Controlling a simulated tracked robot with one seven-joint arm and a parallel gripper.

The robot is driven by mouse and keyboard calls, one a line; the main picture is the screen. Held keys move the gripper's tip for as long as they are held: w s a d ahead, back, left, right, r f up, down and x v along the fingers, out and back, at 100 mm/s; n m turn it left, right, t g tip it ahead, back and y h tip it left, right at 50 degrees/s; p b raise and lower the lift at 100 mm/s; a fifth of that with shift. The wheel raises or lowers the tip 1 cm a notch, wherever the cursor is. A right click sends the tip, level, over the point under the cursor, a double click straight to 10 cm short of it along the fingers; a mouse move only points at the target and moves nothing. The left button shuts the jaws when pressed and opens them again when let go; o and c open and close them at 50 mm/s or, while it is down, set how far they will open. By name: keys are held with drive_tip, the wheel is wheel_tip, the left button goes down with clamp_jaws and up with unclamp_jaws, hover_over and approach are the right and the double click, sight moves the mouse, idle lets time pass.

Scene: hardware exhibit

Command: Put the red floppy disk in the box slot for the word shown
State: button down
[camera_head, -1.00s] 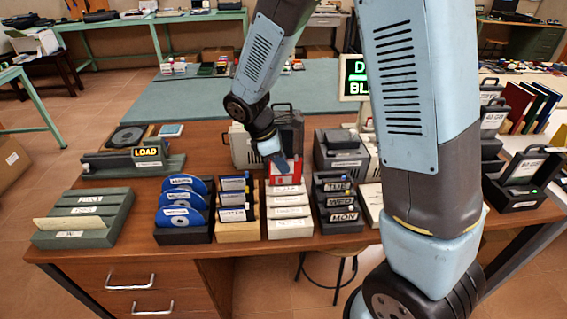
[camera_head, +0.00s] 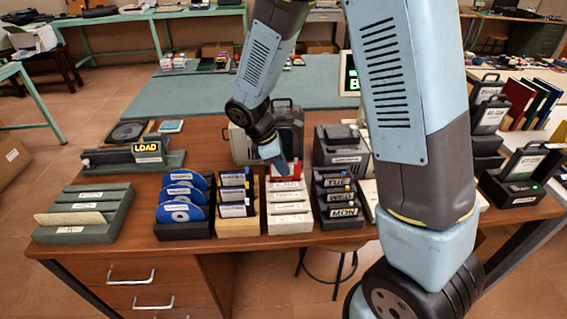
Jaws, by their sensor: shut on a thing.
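The red floppy disk (camera_head: 297,172) shows as a small red patch at the rear of the white slotted box (camera_head: 289,224). My gripper (camera_head: 283,172) is shut on the disk from above; its fingers are small and partly hidden. The disk's lower part is hidden, and I cannot tell how deep it sits in the rear slot. The white box has several rows with labels, too small to read surely. A dark stand at the left carries a lit sign (camera_head: 149,149) reading LOAD.
Left of the white box stand a wooden box of dark disks (camera_head: 238,226), a rack of blue discs (camera_head: 183,229) and a green slotted box (camera_head: 118,222). A black box (camera_head: 342,221) labelled TUE, WED, MON stands close at its right. Grey cases (camera_head: 288,125) stand behind.

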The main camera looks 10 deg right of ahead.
drive_tip(key=shift+f, duration=0.7)
drive_tip(key=c, duration=1.2)
unclamp_jaws()
drive_tip(key=shift+o, duration=0.2)
drive_tip(key=shift+r, duration=0.1)
drive_tip(key=shift+r, duration=3.9)
